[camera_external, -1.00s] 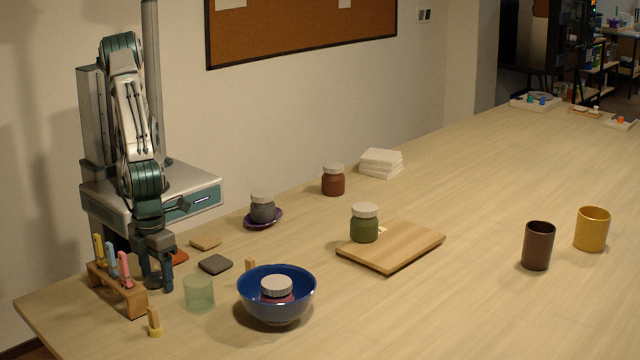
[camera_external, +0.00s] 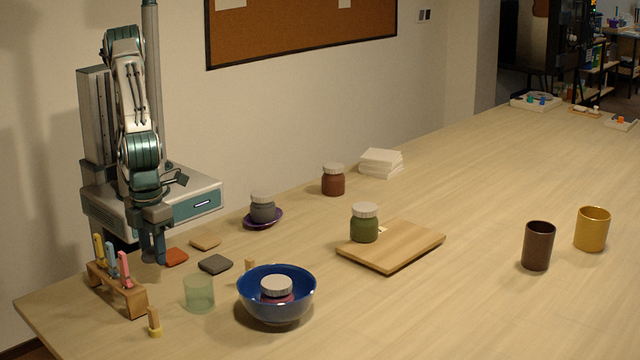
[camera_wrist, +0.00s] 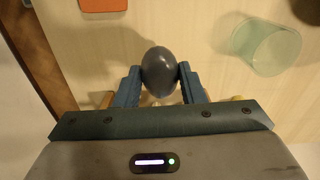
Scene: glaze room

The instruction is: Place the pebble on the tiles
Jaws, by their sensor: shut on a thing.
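A dark grey, smooth, egg-shaped pebble (camera_wrist: 160,70) is held between the blue fingertips of my gripper (camera_wrist: 160,80) in the wrist view. In the external view my gripper (camera_external: 154,250) points down above the table's left end, just behind the peg block, and the pebble cannot be made out there. A stack of white square tiles (camera_external: 381,162) stands at the back of the table near the wall, far to the right of my gripper.
A blue bowl (camera_external: 277,294), jars and a wooden board (camera_external: 391,246) stand further right.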

